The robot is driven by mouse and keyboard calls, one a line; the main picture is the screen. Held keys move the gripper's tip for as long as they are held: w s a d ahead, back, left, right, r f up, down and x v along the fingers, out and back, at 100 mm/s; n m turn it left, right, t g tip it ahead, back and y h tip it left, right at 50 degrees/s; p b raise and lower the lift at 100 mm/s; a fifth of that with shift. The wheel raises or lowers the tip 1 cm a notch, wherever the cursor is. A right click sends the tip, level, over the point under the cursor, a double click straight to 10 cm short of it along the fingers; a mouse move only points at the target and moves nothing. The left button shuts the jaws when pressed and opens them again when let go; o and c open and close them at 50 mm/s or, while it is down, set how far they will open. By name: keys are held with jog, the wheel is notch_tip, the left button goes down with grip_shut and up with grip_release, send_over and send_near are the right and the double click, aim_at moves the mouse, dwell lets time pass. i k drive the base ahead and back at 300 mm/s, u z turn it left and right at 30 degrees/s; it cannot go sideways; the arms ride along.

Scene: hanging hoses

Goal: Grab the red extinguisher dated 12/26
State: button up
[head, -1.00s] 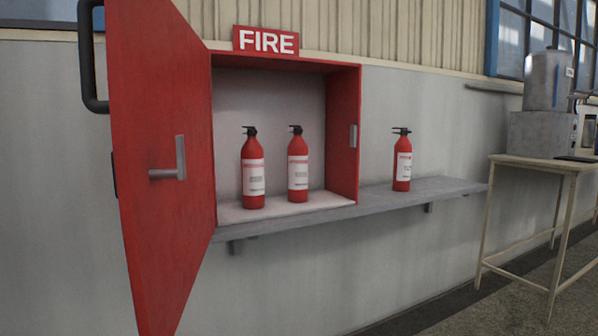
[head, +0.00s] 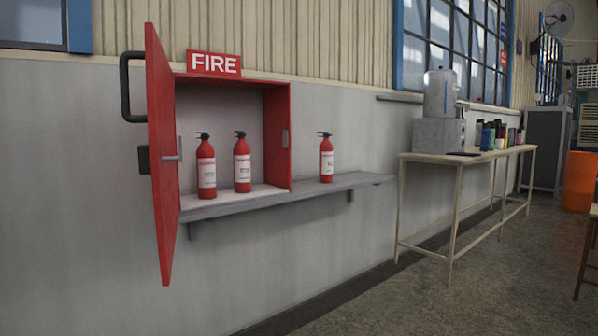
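Three red extinguishers with black tops and white labels stand upright in the head view. The left extinguisher (head: 206,167) and the middle extinguisher (head: 242,163) are inside the red fire cabinet (head: 283,140). The right extinguisher (head: 326,160) stands outside the cabinet on the grey shelf (head: 350,182). The label print is too small to read, so I cannot tell which one is dated 12/26. The cabinet's red door (head: 160,160) is swung open at the left. My gripper is not in view.
To the right, a table (head: 480,170) holds a water dispenser (head: 438,110) and several bottles. An orange bin (head: 578,182) stands at the far right. The floor (head: 400,295) in front of the shelf is clear.

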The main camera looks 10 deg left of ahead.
aim_at(241, 151)
jog(key=z, duration=0.15)
jog(key=i, duration=0.8)
jog(key=u, duration=0.45)
jog(key=i, duration=0.9)
jog(key=u, duration=0.75)
